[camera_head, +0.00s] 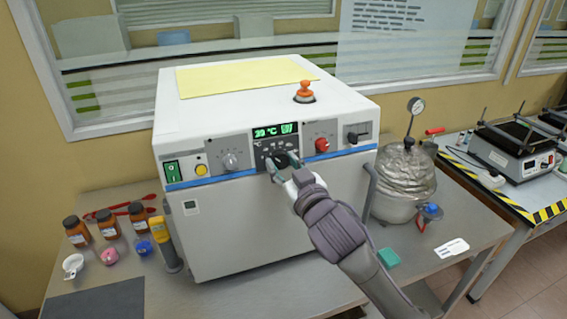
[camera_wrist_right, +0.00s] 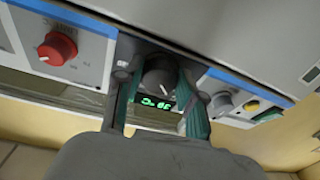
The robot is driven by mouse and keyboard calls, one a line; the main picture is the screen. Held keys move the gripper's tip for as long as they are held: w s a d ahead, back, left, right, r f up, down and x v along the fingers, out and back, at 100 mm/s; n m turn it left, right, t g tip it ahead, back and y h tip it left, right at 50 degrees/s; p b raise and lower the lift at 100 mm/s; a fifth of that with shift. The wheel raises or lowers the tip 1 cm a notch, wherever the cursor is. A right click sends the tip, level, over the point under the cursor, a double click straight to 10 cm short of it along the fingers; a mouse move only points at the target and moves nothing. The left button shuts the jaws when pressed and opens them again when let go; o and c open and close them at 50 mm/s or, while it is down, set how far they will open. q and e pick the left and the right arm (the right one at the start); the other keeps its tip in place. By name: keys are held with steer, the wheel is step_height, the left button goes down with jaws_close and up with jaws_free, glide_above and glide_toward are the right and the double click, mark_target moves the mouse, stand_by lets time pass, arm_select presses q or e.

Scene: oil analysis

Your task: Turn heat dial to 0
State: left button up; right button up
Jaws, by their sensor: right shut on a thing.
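The white machine (camera_head: 240,230) stands on the bench with a control panel along its upper front. A black dial (camera_wrist_right: 159,76) with a white pointer mark sits below a green lit display (camera_head: 273,130), which seems to read about 39 °C. My right gripper (camera_head: 282,161) reaches the middle of the panel and is shut on this dial. In the right wrist view the gripper's fingers (camera_wrist_right: 157,97) lie on both sides of the dial. In the head view the fingers partly cover the dial. My left gripper is not in view.
A grey knob (camera_head: 230,161) is left of the dial and a red knob (camera_head: 322,145) is right of it. Brown bottles (camera_head: 108,225) stand at the left of the bench. A foil-wrapped vessel (camera_head: 403,180) with a gauge stands right of the machine, near my right arm.

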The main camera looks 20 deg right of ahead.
steer(key=n+p, duration=0.1)
steer(key=n, duration=0.1)
steer(key=n+y+p, duration=0.1)
steer(key=p, duration=0.1)
steer(key=shift+d+r+n+g, duration=0.1)
steer(key=shift+r+n+g, duration=0.1)
steer(key=shift+n+g, duration=0.15)
steer(key=shift+f+n+y+p, duration=0.1)
steer(key=shift+n+y+p, duration=0.2)
steer(key=shift+n+p, duration=0.85)
steer(key=o, duration=1.2)
steer(key=shift+c, duration=0.2)
steer(key=shift+s, duration=0.1)
steer(key=s+d, duration=0.2)
steer(key=s, duration=0.9)
steer(key=shift+s+d+r, duration=0.15)
steer(key=shift+s+r, duration=0.1)
steer(key=shift+r, duration=0.1)
